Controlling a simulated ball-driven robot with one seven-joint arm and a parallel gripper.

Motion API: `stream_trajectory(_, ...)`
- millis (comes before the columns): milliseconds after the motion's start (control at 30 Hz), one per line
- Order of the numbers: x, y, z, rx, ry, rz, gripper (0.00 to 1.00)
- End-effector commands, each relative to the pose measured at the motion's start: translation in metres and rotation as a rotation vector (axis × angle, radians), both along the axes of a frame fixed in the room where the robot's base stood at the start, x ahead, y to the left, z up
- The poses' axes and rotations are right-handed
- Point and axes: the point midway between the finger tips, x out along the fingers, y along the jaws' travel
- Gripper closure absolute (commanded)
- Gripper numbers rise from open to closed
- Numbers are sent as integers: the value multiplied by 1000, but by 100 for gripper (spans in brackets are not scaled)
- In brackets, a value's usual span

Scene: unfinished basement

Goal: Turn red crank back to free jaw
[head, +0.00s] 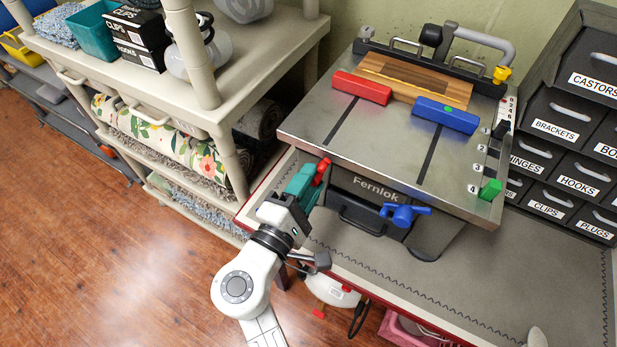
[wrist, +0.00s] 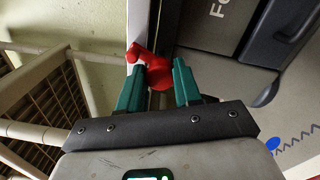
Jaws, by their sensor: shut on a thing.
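The red crank (head: 322,171) sticks out at the front left of the grey clamping machine. My gripper (head: 309,178) has its teal fingers shut on it. In the wrist view the red crank (wrist: 150,68) shows between the two finger pads of my gripper (wrist: 158,84). The red jaw (head: 359,88) and the blue jaw (head: 446,115) lie on the metal top (head: 330,123). A striped wooden board (head: 405,78) lies behind them, close to both; I cannot tell whether they touch it. A blue crank (head: 404,214) sits on the machine's front.
The machine stands on a grey-topped bench (head: 480,285). A beige shelf cart (head: 130,65) with boxes and rolled rugs stands at left, close to my arm. Labelled dark drawers (head: 570,140) fill the right. A green knob (head: 490,189) is on the machine's right edge. Open wooden floor lies at lower left.

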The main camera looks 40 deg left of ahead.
Motion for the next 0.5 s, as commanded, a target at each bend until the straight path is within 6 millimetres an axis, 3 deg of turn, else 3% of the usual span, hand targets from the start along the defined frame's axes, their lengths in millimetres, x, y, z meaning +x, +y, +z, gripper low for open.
stream_trajectory(500,-1,1,-2,-86,-18,6,97)
